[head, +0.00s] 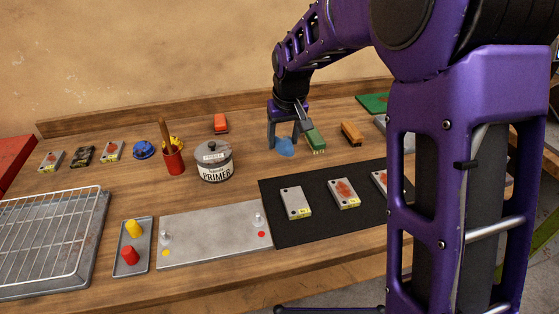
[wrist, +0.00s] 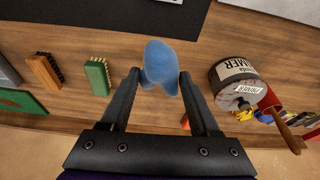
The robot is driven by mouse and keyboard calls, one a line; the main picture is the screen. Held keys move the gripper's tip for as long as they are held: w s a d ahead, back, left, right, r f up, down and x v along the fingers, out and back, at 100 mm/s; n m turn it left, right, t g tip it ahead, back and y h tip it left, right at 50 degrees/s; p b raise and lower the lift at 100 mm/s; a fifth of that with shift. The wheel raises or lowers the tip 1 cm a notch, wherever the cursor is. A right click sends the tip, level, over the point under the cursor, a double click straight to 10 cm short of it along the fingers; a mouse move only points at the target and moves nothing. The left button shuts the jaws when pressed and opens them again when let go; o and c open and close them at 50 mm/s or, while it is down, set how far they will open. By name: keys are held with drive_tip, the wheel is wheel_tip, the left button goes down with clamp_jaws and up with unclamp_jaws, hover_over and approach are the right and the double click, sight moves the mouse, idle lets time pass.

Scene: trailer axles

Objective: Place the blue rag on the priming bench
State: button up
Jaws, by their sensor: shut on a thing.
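The blue rag (head: 284,147) is a small rounded bundle near the middle of the wooden bench, behind the black mat. My gripper (head: 288,138) points down with its fingers on either side of the rag. In the wrist view the rag (wrist: 161,66) sits between the fingertips of my gripper (wrist: 160,75), which is shut on it. Whether the rag touches the bench top or hangs just above it, I cannot tell. The priming bench, which I take to be this wooden bench (head: 110,205), runs along the wall.
A green brush (head: 316,141) stands close right of the gripper, with an orange-brown brush (head: 351,133) beyond. The primer pot (head: 214,162) and red cup (head: 174,161) stand left. A black mat (head: 325,220) with several plates lies in front. Bare wood shows between pot and rag.

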hover_over(273, 153)
drive_tip(key=s, duration=0.2)
drive_tip(key=w, duration=0.1)
drive_tip(key=shift+n, duration=0.5)
wheel_tip(273, 153, down, 10)
drive_tip(key=shift+w+d+f, duration=0.1)
drive_tip(key=shift+d+f, duration=0.05)
drive_tip(key=shift+f, duration=0.1)
drive_tip(key=shift+f, duration=0.15)
drive_tip(key=o, duration=1.3)
